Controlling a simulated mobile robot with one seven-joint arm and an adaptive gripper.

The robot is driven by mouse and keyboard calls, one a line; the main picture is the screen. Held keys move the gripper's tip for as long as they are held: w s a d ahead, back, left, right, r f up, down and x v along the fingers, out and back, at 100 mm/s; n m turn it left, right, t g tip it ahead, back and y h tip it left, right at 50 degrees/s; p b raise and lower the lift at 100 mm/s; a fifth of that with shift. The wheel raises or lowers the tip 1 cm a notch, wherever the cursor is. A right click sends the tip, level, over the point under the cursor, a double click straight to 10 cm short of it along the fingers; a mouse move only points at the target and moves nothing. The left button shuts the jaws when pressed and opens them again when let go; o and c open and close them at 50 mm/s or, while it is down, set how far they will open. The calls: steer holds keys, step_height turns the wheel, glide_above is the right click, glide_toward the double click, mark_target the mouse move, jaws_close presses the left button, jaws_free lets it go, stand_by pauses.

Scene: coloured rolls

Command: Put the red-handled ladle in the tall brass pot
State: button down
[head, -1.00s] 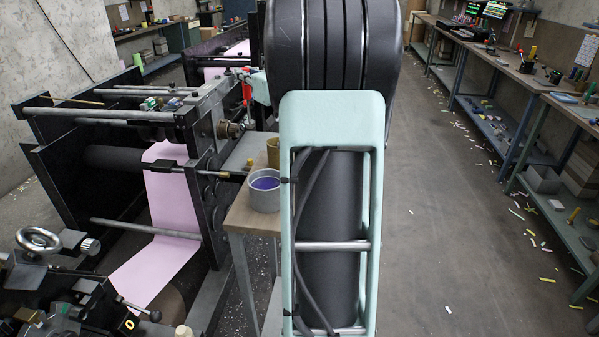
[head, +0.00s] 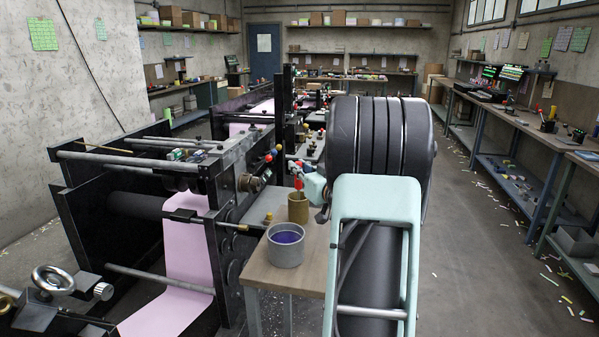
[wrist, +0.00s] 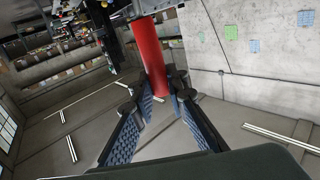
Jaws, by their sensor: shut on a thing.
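The tall brass pot (head: 298,209) stands upright on the small wooden table in the head view. My gripper (head: 303,181) is just above the pot's mouth, partly hidden by my arm. The ladle's red handle (head: 298,182) shows as a small red piece directly over the pot. In the wrist view my gripper (wrist: 165,98) is shut on one end of the red handle (wrist: 150,50), which points away from it. The ladle's bowl is not clearly visible, and I cannot tell if its lower part is inside the pot.
A wide grey pot (head: 286,250) with a blue-violet inside stands in front of the brass pot on the wooden table (head: 262,273). A printing press with a pink web (head: 188,245) is close on the left. Open floor lies to the right, before long benches.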

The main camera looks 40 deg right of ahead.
steer(key=shift+f, duration=0.35)
steer(key=shift+f, duration=0.15)
steer(key=c, duration=1.9)
jaws_free()
